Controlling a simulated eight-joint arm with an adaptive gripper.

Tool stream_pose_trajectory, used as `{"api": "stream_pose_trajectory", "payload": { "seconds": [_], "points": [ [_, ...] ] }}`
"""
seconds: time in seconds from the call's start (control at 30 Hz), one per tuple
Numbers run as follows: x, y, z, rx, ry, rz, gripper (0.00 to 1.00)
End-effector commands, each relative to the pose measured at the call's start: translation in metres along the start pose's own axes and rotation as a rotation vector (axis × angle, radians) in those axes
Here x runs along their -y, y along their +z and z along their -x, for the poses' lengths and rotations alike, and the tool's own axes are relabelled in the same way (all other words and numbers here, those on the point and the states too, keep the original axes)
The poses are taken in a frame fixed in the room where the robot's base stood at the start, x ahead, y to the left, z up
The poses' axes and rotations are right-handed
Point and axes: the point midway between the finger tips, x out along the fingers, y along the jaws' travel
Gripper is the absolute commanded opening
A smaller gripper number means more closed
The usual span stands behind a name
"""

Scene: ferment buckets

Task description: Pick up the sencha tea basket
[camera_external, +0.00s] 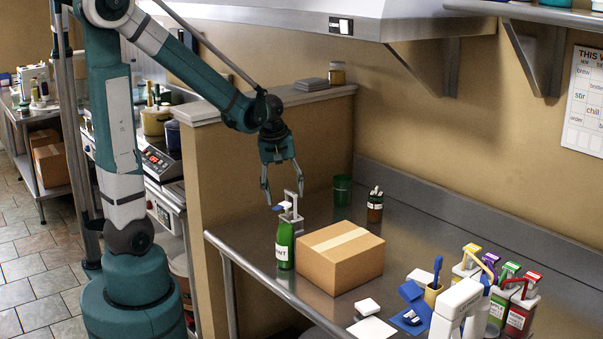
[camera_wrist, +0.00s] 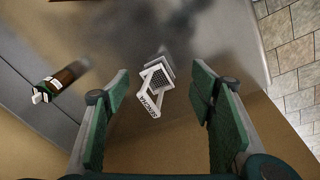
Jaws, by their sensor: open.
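The sencha tea basket (camera_wrist: 152,103) is a small white and grey basket with a mesh part and a tall handle; its lettering reads SENCHA in the wrist view. In the external view the basket (camera_external: 291,218) stands near the table's left end, partly behind a green bottle. My gripper (camera_external: 282,187) points down over it, with open fingers at about the height of its handle. In the wrist view the basket shows between the two spread fingers of my gripper (camera_wrist: 160,82), with clear space on both sides. I see no contact.
The green bottle (camera_external: 285,247) and a cardboard box (camera_external: 338,260) stand close in front. Several dispensers (camera_external: 520,306) crowd the right. A partition wall (camera_external: 240,160) rises behind the basket's left.

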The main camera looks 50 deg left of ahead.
Motion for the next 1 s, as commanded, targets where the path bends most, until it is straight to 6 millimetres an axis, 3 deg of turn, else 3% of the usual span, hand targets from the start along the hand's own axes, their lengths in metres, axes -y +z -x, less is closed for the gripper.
{"api": "stream_pose_trajectory", "payload": {
  "seconds": [0.57,1.0],
  "points": [
    [-0.016,-0.037,-0.032,0.050,-0.080,0.256,0.55],
    [-0.020,-0.060,-0.068,0.079,-0.152,0.459,0.55]
  ]
}}
